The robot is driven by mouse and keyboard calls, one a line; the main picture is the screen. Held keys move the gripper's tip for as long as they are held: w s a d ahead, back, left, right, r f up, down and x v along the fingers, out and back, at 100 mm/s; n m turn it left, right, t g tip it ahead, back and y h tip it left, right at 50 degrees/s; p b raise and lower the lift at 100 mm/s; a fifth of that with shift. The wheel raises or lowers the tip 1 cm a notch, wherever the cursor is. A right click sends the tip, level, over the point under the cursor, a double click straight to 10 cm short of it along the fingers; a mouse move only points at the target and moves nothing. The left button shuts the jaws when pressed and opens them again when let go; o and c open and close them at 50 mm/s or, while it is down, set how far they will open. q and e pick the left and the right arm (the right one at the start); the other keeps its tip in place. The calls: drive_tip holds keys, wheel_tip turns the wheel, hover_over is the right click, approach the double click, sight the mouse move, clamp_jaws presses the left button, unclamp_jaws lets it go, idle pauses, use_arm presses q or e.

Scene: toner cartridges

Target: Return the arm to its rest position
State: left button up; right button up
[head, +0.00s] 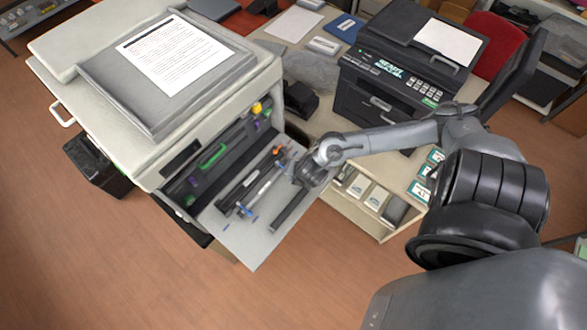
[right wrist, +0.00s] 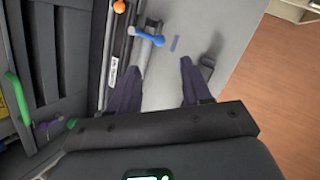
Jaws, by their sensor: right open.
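My right arm reaches in from the right in the head view. Its gripper (head: 306,178) is over the open front door (head: 253,243) of the large copier (head: 160,75). In the right wrist view the gripper (right wrist: 155,80) has its two dark fingers apart, with nothing held between them. A long dark bar (head: 288,213) lies on the door beside the gripper; its end shows past the right finger in the wrist view (right wrist: 208,67). A rod with a white label (head: 264,187) and a blue lever (right wrist: 148,38) are by the left finger. My left gripper is out of view.
A black printer (head: 385,105) stands on the desk behind the arm. A shelf with boxes (head: 376,197) is below it. The copier's open bay has a green handle (head: 213,156) inside. Open floor (head: 320,285) lies in front of the door.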

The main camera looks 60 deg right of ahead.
drive_tip(key=shift+s+a+r, duration=0.15)
drive_tip(key=shift+s+r, duration=0.05)
drive_tip(key=shift+r, duration=0.2)
